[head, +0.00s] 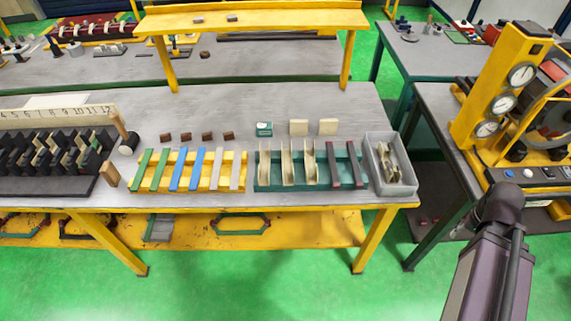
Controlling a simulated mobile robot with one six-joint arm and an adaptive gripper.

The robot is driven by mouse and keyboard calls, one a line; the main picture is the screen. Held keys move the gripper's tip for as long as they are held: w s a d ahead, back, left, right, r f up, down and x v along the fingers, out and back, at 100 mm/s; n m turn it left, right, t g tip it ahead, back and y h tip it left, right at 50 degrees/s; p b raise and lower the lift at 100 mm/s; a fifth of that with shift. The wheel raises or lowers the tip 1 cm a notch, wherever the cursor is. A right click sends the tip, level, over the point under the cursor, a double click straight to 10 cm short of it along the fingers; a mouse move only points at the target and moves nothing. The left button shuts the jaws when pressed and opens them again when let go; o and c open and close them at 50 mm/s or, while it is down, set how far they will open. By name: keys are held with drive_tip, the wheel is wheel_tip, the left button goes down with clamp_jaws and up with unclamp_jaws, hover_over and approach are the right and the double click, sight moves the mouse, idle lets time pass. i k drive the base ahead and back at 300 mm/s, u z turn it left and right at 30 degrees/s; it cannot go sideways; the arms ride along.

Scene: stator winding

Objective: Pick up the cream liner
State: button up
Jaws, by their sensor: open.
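Several cream liners (309,162) stand side by side in the left and middle slots of a green rack (272,181) on the workbench. They look like thin upright channels with raised ends. Two dark maroon strips (343,164) lie in the rack's right slots. I cannot tell which cream liner the task means. Part of my arm shows at the lower right, in front of the bench's right end and apart from the rack.
A yellow rack (187,185) with green, blue and pale strips stands left of the green rack. A grey bin (407,190) with parts stands right. A yellow shelf (252,18) spans the bench's back. A gauge machine (500,90) stands far right.

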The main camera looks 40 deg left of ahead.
sight(263, 177)
drive_tip(key=z, duration=0.2)
drive_tip(key=k, duration=1.5)
drive_tip(key=u, duration=0.85)
drive_tip(key=i, duration=1)
